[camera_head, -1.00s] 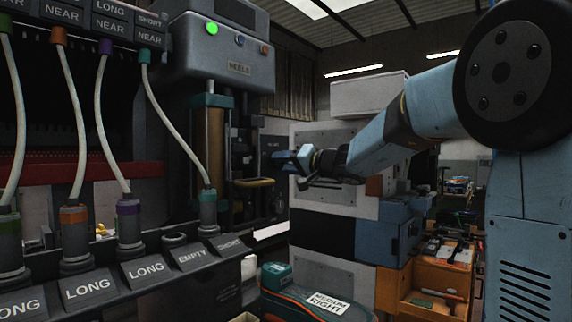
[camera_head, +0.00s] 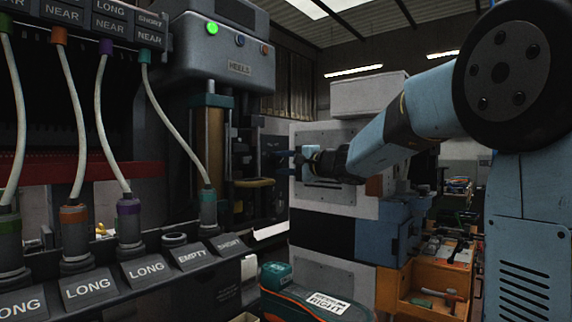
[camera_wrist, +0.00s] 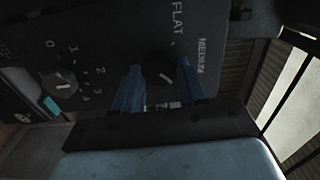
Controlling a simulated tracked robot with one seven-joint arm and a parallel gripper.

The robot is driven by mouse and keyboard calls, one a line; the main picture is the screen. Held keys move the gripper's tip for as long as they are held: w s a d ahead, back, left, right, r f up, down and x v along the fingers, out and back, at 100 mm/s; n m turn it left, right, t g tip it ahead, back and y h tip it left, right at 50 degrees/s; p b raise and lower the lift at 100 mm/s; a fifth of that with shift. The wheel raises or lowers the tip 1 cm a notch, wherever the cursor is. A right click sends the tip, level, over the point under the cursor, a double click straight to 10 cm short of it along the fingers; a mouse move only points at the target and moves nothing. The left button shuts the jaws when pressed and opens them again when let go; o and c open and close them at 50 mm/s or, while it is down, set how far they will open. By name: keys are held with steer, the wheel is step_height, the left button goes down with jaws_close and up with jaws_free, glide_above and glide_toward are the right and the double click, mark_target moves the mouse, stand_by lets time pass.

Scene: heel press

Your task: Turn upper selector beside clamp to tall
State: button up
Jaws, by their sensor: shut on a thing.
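The upper selector (camera_wrist: 163,72) is a dark round knob with a pale pointer mark on the black panel (camera_wrist: 105,45), seen close in the wrist view. The labels FLAT and MEDIUM are beside it. No TALL label is readable. My gripper (camera_wrist: 160,78) has one blue finger on each side of the knob and is shut on it. In the head view my gripper (camera_head: 280,160) reaches left to the press's dark side, where the knob is too small to make out.
A second dial (camera_wrist: 62,84), numbered from 0, sits left on the panel. In the head view the grey press head (camera_head: 215,55) has a lit green lamp. A pale cabinet (camera_head: 325,215) stands behind my arm. Cabled plugs (camera_head: 130,225) fill the left foreground.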

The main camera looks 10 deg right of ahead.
steer(key=shift+w+d+m, duration=0.1)
steer(key=shift+d+m, duration=0.05)
steer(key=shift+m, duration=0.15)
steer(key=o, duration=0.7)
steer(key=shift+w+f, duration=0.1)
steer(key=o, duration=0.4)
steer(key=shift+c, duration=0.2)
steer(key=v, duration=1.4)
